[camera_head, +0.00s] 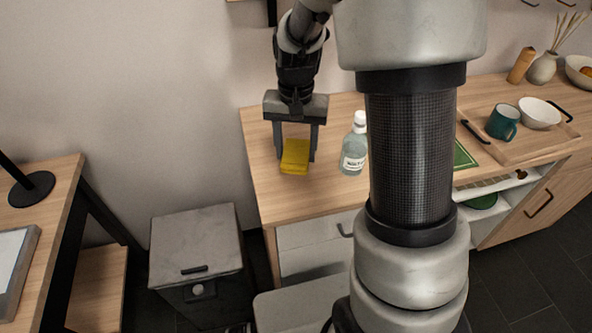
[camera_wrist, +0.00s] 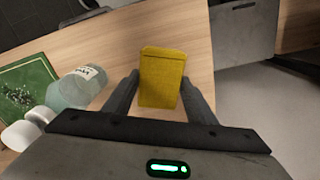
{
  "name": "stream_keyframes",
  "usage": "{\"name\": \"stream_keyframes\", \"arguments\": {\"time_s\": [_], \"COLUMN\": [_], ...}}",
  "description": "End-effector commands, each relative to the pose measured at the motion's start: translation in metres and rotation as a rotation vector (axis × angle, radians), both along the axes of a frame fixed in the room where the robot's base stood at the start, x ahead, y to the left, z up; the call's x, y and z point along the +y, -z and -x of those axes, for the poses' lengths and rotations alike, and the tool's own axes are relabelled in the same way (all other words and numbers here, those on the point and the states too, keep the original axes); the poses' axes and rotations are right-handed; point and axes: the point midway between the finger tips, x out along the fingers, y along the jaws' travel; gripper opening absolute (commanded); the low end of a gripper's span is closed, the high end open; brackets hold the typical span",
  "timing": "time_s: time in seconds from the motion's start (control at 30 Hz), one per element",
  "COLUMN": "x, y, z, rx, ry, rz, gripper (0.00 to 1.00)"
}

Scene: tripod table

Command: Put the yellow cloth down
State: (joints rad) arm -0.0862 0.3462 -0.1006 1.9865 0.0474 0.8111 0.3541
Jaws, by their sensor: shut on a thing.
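The yellow cloth (camera_head: 295,156) is a folded, flat-sided block between the fingers of my gripper (camera_head: 296,158), over the left end of the wooden counter. My gripper points down and is shut on the cloth. In the wrist view the cloth (camera_wrist: 162,78) sits between the two dark fingers (camera_wrist: 160,98). I cannot tell whether its underside touches the counter top or is slightly above it.
A clear labelled bottle (camera_head: 354,145) stands on the counter (camera_head: 300,205) just right of the cloth. A wooden tray (camera_head: 540,150) with a teal mug (camera_head: 503,122) and a white bowl (camera_head: 539,113) is farther right. Bare counter lies in front of the cloth.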

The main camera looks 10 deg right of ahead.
Motion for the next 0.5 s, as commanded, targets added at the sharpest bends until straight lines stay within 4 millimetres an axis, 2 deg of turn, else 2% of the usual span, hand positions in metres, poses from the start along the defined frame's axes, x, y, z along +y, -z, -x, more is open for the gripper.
{"name": "stream_keyframes", "arguments": {"time_s": [0.03,0.27,0.4,0.5], "x": [0.0,0.0,0.0,0.0], "y": [0.009,0.028,0.049,0.054], "z": [0.001,0.001,0.001,0.0], "rx": [0.002,0.003,0.002,0.0], "ry": [0.0,-0.002,-0.003,-0.003], "rz": [0.0,0.0,0.0,0.0], "gripper": [0.33,0.33,0.33,0.33]}}
